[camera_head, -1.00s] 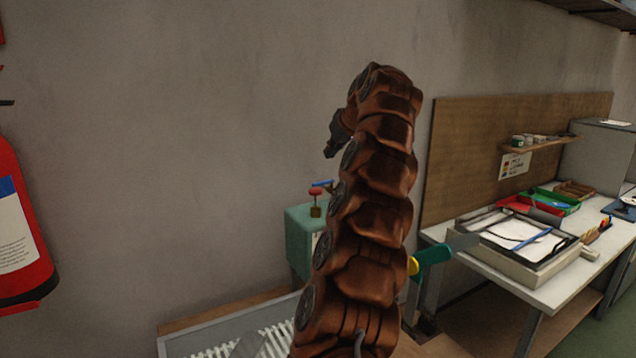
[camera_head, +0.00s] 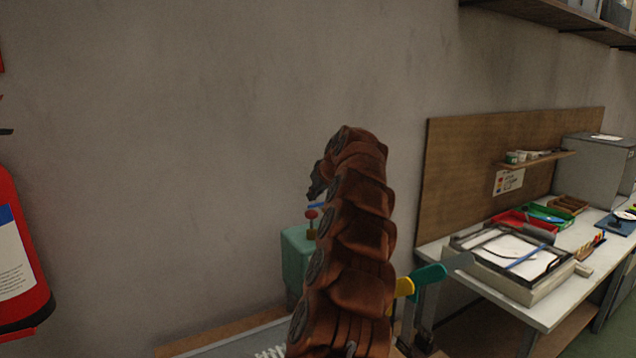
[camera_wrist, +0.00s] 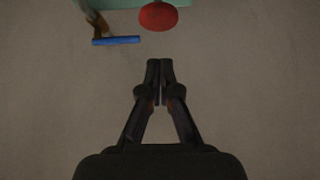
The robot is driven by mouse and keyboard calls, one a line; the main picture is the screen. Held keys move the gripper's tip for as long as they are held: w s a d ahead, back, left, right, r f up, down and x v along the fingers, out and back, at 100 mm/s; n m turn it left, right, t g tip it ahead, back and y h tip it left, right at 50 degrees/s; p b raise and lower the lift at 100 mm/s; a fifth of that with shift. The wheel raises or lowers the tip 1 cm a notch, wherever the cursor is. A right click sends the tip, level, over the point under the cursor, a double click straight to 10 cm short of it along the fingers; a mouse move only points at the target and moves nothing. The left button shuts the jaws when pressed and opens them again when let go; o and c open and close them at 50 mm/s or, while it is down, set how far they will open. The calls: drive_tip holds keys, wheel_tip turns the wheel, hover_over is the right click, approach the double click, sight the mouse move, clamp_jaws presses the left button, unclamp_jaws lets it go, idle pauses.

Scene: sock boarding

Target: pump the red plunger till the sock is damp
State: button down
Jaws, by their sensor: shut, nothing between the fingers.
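The red plunger (camera_head: 311,214) is a round red knob on top of a teal box (camera_head: 296,258) by the wall. In the wrist view the red knob (camera_wrist: 158,16) is at the top edge, just beyond my fingertips with a gap between in the picture. My gripper (camera_wrist: 160,65) is shut and empty. In the head view my gripper (camera_head: 313,192) shows dark, just above the plunger, partly hidden by my arm. A blue bar (camera_wrist: 116,40) lies to the left of the knob in the wrist view. I cannot make out the sock.
A white bench (camera_head: 545,315) at right carries a framed tray (camera_head: 470,240) and small bins. A green-and-yellow handled tool (camera_head: 430,273) shows right of my arm. A fire extinguisher (camera_head: 20,270) hangs at left.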

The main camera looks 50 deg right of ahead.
sight(315, 216)
drive_tip(key=shift+s+f, duration=0.2)
drive_tip(key=shift+f+p, duration=0.7)
drive_tip(key=shift+f, duration=0.75)
drive_tip(key=shift+f, duration=0.1)
drive_tip(key=shift+a+f+b, duration=0.1)
drive_tip(key=shift+f+b, duration=1.65)
drive_tip(key=shift+f, duration=0.1)
wheel_tip(315, 216, up, 5)
drive_tip(key=shift+w+f+p, duration=0.1)
drive_tip(key=shift+p, duration=0.55)
drive_tip(key=b+v, duration=0.4)
drive_tip(key=v, duration=0.5)
drive_tip(key=shift+s+r, duration=0.25)
drive_tip(key=shift+s, duration=0.1)
